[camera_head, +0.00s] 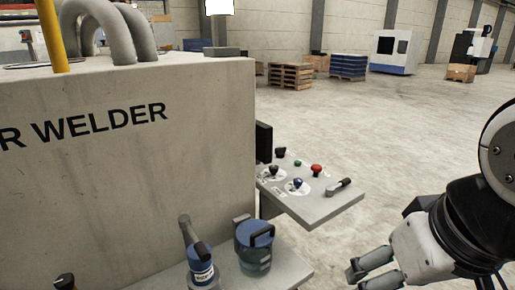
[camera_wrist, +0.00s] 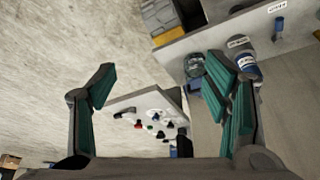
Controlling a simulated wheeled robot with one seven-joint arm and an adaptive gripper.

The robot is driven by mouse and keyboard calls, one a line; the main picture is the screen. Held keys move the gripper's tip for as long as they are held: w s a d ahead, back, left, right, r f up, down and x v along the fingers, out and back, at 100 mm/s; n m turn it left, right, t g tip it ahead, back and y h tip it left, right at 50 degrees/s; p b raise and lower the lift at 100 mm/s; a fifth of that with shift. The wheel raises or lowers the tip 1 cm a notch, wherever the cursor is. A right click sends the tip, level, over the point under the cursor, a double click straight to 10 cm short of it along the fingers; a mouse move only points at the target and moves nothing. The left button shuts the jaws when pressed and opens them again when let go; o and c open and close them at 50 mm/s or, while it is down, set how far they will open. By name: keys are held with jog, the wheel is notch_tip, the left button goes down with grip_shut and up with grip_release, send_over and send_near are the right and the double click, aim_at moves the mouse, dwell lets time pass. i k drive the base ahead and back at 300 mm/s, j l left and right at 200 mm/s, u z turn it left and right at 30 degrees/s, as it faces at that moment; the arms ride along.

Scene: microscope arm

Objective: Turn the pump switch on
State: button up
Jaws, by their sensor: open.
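A grey control panel (camera_head: 330,205) juts out from the right side of the welder. It carries a red button (camera_head: 316,170), a blue knob (camera_head: 297,183), a dark knob (camera_head: 273,170), a small green button (camera_head: 298,163) and a black-handled lever (camera_head: 340,186). The labels are too small to read, so I cannot tell which control is the pump switch. My gripper (camera_head: 362,276) is open and empty, in front and to the right of the panel. In the wrist view the panel (camera_wrist: 122,105) shows beyond and between the open fingers (camera_wrist: 160,85), apart from them.
The large welder body (camera_head: 130,190) fills the left. A lower ledge holds a blue-lidded jar (camera_head: 254,250) and a blue-labelled bottle (camera_head: 201,274). These stand near the right finger in the wrist view. Open concrete floor (camera_head: 400,140) lies right of the panel; pallets (camera_head: 290,76) are far off.

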aim_at(279, 152)
jog(key=u, duration=0.35)
jog(key=i+l+u, duration=0.15)
jog(key=l+u, duration=0.15)
jog(key=i+l+u, duration=0.1)
jog(key=l+u, duration=0.2)
jog(key=i+l+u, duration=0.1)
jog(key=l+u, duration=0.7)
jog(key=l, duration=3.6)
